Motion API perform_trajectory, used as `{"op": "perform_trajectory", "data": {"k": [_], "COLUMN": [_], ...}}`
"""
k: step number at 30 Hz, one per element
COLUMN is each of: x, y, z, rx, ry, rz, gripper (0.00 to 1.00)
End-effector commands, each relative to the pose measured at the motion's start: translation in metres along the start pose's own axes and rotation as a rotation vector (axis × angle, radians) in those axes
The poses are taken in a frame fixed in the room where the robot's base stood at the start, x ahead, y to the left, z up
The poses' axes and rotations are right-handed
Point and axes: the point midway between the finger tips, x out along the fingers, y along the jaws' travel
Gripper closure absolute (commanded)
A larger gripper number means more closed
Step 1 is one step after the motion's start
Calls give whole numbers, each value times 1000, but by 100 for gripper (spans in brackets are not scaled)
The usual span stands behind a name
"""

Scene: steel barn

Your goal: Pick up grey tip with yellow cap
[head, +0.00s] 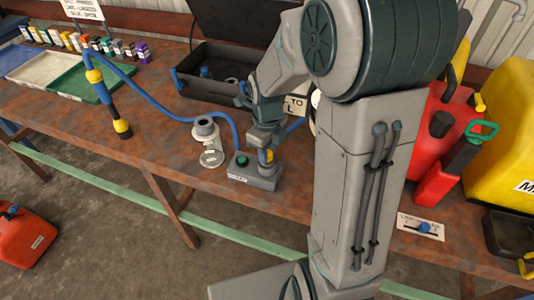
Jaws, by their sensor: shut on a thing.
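My gripper (265,148) reaches down over a small grey box (253,178) with a green button. It is shut on the grey tip with yellow cap (268,157). Only a small yellow part of this thing shows, at and just below the jaws. Its grey part is mostly hidden by my gripper. I cannot tell whether it still touches the grey box.
Left of the box stands a grey stand with a ring (206,128). An open black toolbox (215,70) lies behind. Red and yellow cans (500,120) crowd the right.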

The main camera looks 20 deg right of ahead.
Motion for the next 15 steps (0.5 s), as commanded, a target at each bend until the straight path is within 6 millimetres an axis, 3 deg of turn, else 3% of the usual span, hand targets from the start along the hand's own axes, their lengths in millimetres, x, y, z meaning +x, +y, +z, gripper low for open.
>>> {"op": "perform_trajectory", "data": {"k": [7,15], "x": [-36,-62], "y": [1,20], "z": [-1,-45], "rx": [1,3], "ry": [-6,-6], "rz": [-4,-5], "gripper": [100,100]}}
